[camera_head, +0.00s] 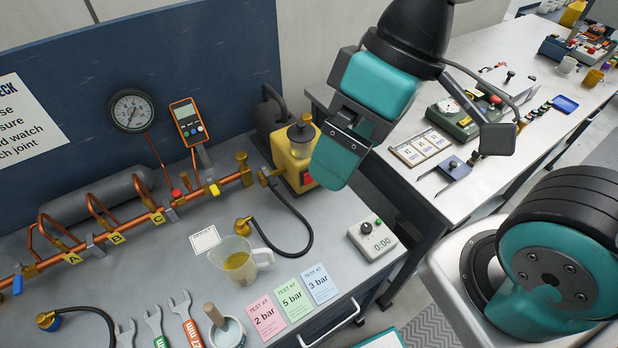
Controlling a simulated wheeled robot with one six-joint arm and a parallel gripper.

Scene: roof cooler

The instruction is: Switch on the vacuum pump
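The vacuum pump (291,157) is a yellow body with a dark motor behind it. It stands at the right end of the grey bench, below the blue back panel. A red switch (308,180) shows low on its right side; whether it is on or off is too small to tell. My gripper (338,165), teal and dark, hangs over the bench's right edge, just right of the pump. In the picture it lies close beside the red switch and may hide part of the pump's right side. I cannot tell whether it touches, or how its fingers stand.
A copper pipe (122,226) with valves runs left of the pump. A black hose (306,228) curls in front of it. A measuring jug (238,261), a timer box (373,239) and test cards (293,299) stand nearer the front. A second bench (475,188) is at right.

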